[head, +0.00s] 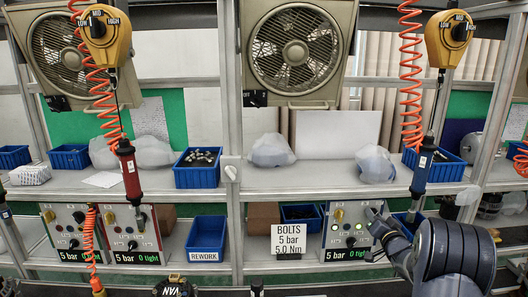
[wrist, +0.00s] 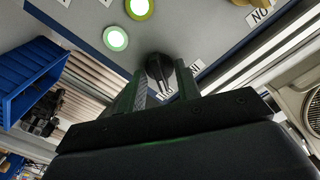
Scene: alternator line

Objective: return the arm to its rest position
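My arm reaches in from the lower right in the head view. My gripper (head: 376,214) is at the right side of a grey control panel (head: 334,213) with lit lamps and a "5 bar 0 tight" display. In the wrist view my gripper (wrist: 161,72) has its two fingers apart, one on each side of a black knob (wrist: 158,64). Gaps show between the knob's lever and the fingers, so it looks open. Whether a finger touches the knob is unclear.
A blue tool (head: 421,174) hangs on an orange coil close to my arm. A blue bin (head: 404,222) is behind the gripper. A "BOLTS" sign (head: 288,240) stands left of the panel. The shelf above holds bagged parts (head: 374,164) and bins.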

